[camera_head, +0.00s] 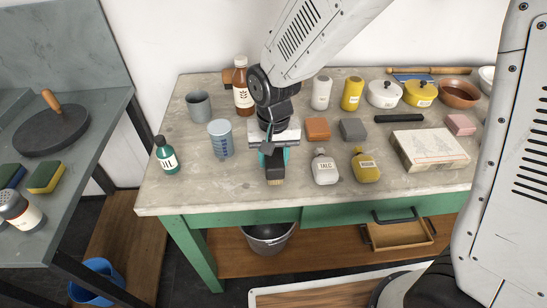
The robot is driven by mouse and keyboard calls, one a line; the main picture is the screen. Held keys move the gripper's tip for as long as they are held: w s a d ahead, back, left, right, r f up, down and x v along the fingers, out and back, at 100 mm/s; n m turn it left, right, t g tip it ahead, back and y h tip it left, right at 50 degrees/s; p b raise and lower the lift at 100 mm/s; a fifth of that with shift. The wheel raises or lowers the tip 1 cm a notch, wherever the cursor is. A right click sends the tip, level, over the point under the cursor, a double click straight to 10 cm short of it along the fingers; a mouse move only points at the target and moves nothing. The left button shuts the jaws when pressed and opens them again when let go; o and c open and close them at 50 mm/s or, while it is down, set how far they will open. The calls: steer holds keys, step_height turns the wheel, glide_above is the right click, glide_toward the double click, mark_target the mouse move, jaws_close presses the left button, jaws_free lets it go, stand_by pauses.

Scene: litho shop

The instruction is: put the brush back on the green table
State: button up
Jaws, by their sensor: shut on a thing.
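The green table (240,218) has a green frame and a worn grey top, and fills the middle of the head camera view. My gripper (274,157) points down over the front middle of its top. It is shut on the brush (276,181), of which a tan lower end and some teal beside the fingers show. My gripper hides most of the brush. I cannot tell whether the brush touches the tabletop or hangs just above it.
A blue measuring cup (220,139) stands left of my gripper, and a white TALC bottle (325,167) and yellow bottle (365,165) right of it. Orange (317,129) and grey (353,130) blocks lie behind them. A grey side table (95,135) stands left.

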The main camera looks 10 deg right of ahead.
steer(key=shift+f, duration=0.3)
steer(key=shift+f, duration=0.2)
steer(key=o, duration=0.9)
step_height(320, 180, up, 12)
steer(key=shift+f, duration=0.1)
steer(key=shift+r, duration=0.35)
